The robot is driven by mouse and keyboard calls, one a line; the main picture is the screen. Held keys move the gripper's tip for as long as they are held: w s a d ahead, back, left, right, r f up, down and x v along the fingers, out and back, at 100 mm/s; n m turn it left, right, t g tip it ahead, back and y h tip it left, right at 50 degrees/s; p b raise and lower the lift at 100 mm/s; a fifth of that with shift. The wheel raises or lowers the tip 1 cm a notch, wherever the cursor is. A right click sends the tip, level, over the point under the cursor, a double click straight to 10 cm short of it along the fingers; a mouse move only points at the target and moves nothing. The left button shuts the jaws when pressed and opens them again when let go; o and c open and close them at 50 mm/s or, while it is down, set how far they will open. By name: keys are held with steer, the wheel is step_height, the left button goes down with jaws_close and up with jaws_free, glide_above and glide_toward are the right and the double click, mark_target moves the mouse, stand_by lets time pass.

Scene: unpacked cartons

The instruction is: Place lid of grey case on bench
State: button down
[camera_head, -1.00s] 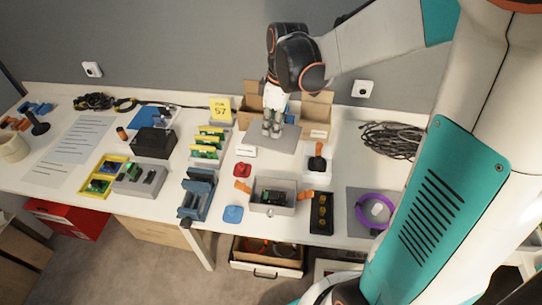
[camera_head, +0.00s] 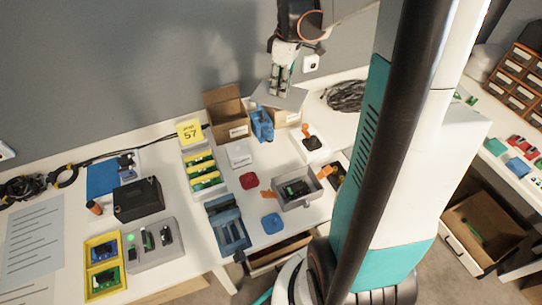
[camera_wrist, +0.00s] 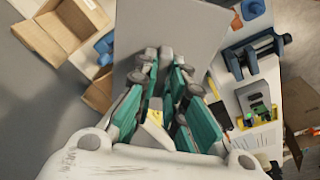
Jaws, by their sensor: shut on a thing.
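The grey case (camera_head: 281,204) stands open on the white bench (camera_head: 262,160), with orange latches on its sides and a dark item with a green part inside. Its lid (camera_head: 284,96) is a flat grey plate. My gripper (camera_head: 279,88) is shut on the lid's edge and holds it near the cardboard boxes at the back of the bench. The wrist view shows the lid (camera_wrist: 185,25) reaching beyond my fingers (camera_wrist: 168,62). I cannot tell its exact height above the bench.
An open cardboard box (camera_head: 226,108) and a blue item (camera_head: 262,124) stand beside the lid. A black cable coil (camera_head: 345,96) lies to the right. A red item (camera_head: 249,181), blue item (camera_head: 271,223) and blue vise (camera_head: 228,226) crowd the case. Another bench stands at right.

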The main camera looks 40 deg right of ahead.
step_height(320, 180, down, 20)
steer(key=b, duration=0.6)
steer(key=shift+r, duration=0.15)
steer(key=shift+f+b, duration=0.45)
steer(key=shift+b, duration=0.05)
steer(key=shift+f, duration=0.2)
steer(key=c, duration=1.7)
jaws_free()
steer(key=shift+o, duration=0.2)
